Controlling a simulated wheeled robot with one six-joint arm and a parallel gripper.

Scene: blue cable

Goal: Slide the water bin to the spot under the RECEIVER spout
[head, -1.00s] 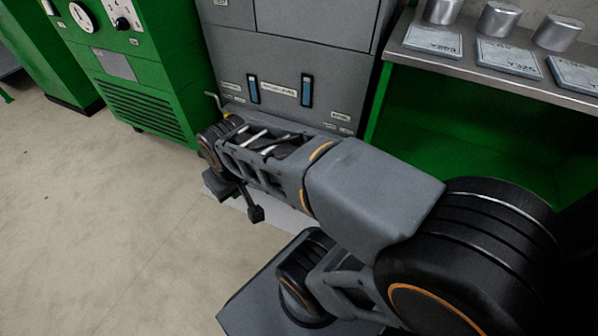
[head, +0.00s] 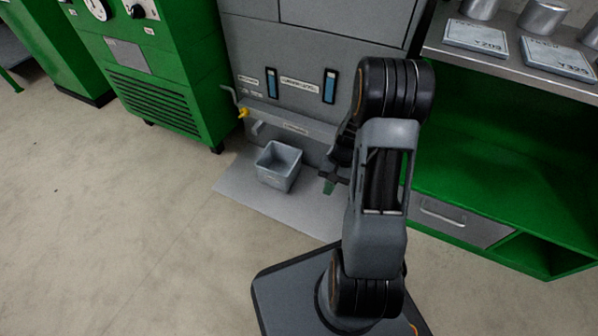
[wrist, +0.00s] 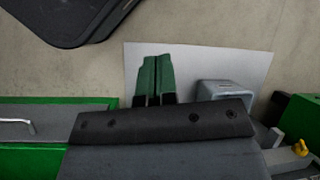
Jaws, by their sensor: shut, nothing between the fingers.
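The water bin (head: 279,167) is a small grey open-topped box. It stands upright on a pale mat (head: 235,187) at the foot of the grey machine (head: 320,60), below a small spout (head: 258,127). My gripper (head: 329,188) is just right of the bin in the head view, low and apart from it. In the wrist view the bin (wrist: 228,94) is right of my green fingertips (wrist: 156,72), which are together with nothing between them. The machine's labels are too small to read surely, and my arm hides part of its right side, so I cannot tell which spout is RECEIVER.
A yellow-marked valve with a crank (head: 243,112) juts out above the bin's left. A green cabinet (head: 165,75) stands at left. The floor in front of the mat is clear at left.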

